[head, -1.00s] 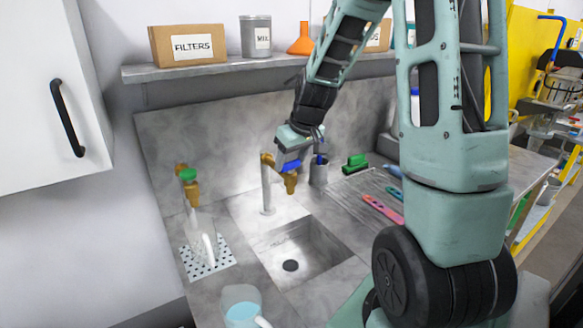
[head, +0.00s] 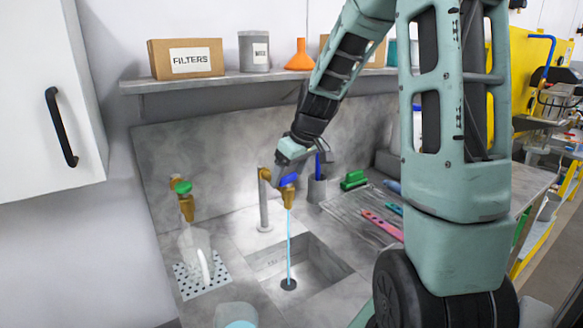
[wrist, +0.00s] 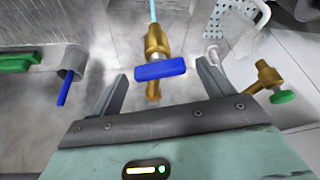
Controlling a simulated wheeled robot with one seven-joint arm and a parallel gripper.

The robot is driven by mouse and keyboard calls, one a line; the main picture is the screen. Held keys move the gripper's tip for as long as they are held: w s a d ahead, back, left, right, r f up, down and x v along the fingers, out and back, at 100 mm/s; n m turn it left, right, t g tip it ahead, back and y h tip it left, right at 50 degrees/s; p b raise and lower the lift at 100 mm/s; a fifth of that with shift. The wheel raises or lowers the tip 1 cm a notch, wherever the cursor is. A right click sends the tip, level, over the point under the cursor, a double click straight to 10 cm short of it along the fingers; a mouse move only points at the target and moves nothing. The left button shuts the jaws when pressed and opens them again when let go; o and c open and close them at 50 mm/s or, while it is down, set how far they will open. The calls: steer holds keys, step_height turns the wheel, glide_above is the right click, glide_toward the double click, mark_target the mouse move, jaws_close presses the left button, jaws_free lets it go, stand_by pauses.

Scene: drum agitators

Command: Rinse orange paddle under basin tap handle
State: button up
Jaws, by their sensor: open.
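The basin tap (head: 264,200) has a blue handle (head: 288,181), and a thin stream of water (head: 289,240) runs from it into the basin (head: 320,262). My gripper (head: 296,160) is at the handle. In the wrist view, the blue handle (wrist: 160,69) sits between the open fingers of my gripper (wrist: 160,75), with a gap on each side. The brass tap body (wrist: 156,40) and the stream show beyond it. I cannot make out an orange paddle; a pink paddle-like tool (head: 381,226) lies on the ribbed drainboard (head: 345,208).
A second tap with a green handle (head: 183,187) stands left, above a dotted mat (head: 190,286). A cup with a blue stick (head: 317,188) and a green brush (head: 353,180) are right of the tap. A clear jug (head: 238,314) stands in front. The shelf (head: 200,84) holds a box and an orange funnel (head: 300,56).

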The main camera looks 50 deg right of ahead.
steer(key=b+v, duration=0.2)
steer(key=v, duration=1.5)
steer(key=shift+r, duration=0.15)
steer(key=shift+s, duration=0.1)
